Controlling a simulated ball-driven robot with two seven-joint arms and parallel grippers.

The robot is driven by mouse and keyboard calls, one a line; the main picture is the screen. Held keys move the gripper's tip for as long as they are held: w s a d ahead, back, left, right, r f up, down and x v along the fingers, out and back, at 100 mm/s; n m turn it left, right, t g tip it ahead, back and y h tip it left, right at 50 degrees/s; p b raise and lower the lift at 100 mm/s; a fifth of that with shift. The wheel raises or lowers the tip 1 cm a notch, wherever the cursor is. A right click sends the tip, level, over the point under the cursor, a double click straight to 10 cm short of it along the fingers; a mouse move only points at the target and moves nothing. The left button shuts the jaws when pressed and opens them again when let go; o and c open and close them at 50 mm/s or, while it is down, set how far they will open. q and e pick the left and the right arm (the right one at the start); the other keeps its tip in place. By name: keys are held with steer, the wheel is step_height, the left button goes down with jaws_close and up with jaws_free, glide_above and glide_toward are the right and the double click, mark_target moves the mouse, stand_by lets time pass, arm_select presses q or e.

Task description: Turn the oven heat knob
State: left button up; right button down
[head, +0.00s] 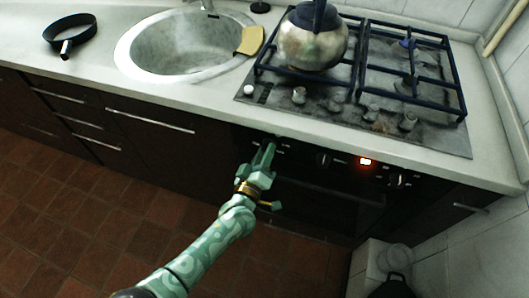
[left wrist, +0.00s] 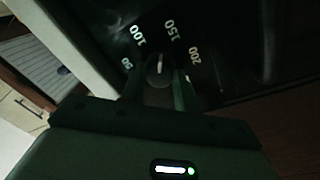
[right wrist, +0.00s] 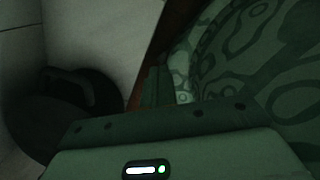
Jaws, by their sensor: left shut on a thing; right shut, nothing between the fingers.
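The oven heat knob (left wrist: 159,70) is a dark round knob with a pale pointer line. Numbers from 50 to 200 ring it on the black panel, and the pointer stands roughly between 100 and 150. My left gripper (left wrist: 158,88) has one finger on each side of the knob and is shut on it. In the head view, my left gripper (head: 267,150) reaches the left end of the oven panel and hides the knob. My right gripper (right wrist: 168,87) is shut and empty, away from the panel, in the right wrist view.
The oven panel also has a middle knob (head: 323,158), a lit red display (head: 365,161) and a right knob (head: 399,180). The oven door handle (head: 335,193) runs below. Above are the hob (head: 438,140) with its kettle (head: 312,45), and a sink (head: 185,48). Floor at the left is clear.

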arm_select(q)
steer(key=shift+s+f+m, duration=0.1)
steer(key=shift+m, duration=1.2)
arm_select(e)
steer(key=shift+w+r, duration=0.1)
steer(key=shift+r, duration=0.2)
arm_select(q)
steer(key=shift+p, duration=0.3)
steer(key=o, duration=1)
steer(key=p+v, duration=0.4)
steer(key=v, duration=1.2)
steer(key=shift+a, duration=0.15)
arm_select(e)
steer(key=r, duration=0.1)
steer(key=w+r, duration=0.1)
steer(key=r, duration=0.2)
steer(key=shift+w, duration=0.25)
arm_select(q)
steer(key=shift+s, duration=0.1)
